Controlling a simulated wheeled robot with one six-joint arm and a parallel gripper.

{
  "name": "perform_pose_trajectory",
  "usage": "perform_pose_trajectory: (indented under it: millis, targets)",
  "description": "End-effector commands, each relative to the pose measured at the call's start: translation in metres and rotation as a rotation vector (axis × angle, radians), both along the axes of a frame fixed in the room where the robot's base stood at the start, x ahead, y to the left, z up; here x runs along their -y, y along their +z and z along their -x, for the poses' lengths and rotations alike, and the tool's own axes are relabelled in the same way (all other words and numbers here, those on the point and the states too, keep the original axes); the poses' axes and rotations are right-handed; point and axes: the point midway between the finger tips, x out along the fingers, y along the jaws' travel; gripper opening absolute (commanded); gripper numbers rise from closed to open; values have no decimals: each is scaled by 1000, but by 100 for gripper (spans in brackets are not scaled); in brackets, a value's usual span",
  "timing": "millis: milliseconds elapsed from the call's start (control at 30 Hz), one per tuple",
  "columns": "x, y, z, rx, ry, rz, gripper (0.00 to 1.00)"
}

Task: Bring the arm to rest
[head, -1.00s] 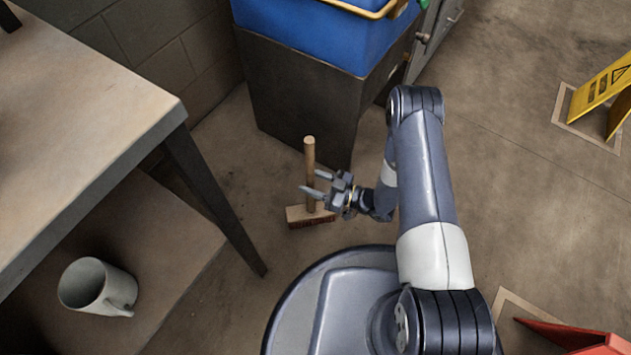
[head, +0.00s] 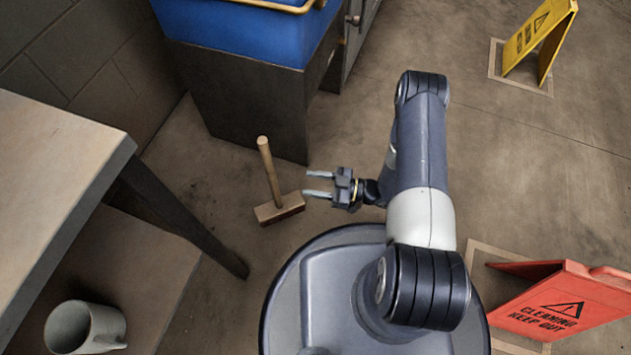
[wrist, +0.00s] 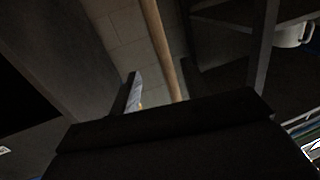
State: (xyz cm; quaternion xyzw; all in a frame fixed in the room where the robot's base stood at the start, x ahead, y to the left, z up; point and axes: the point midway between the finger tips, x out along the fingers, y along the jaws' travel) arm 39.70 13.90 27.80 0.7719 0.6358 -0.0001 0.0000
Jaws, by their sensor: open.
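My gripper (head: 307,183) is open and empty at the end of my bent arm, with its two fingers pointing left in the head view. A brush with a wooden block (head: 280,208) and an upright, slightly tilted wooden handle (head: 268,170) stands on the floor just left of the fingertips. The fingers appear apart from the handle. In the dark wrist view, the handle (wrist: 158,45) runs up past one finger (wrist: 133,92); the other finger cannot be made out.
A table (head: 60,170) with a lower shelf holding a mug (head: 85,328) is at left. A dark bin stand (head: 240,95) with a blue bin (head: 240,28) stands behind. A yellow sign (head: 540,38) and a red sign (head: 565,300) are at right. Floor between is clear.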

Motion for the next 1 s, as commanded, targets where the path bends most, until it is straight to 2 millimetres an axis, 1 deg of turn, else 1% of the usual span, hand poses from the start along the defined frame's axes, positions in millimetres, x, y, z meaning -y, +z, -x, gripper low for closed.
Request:
perform_pose_trajectory:
  millis: [167, 700, 867, 1000]
  targets:
    - [3, 0, 1, 0, 1, 0, 44]
    - [2, 0, 1, 0, 1, 0, 44]
    - [-7, -1, -1, 0, 4, 0, 44]
    - [-24, -1, -4, 0, 5, 0, 44]
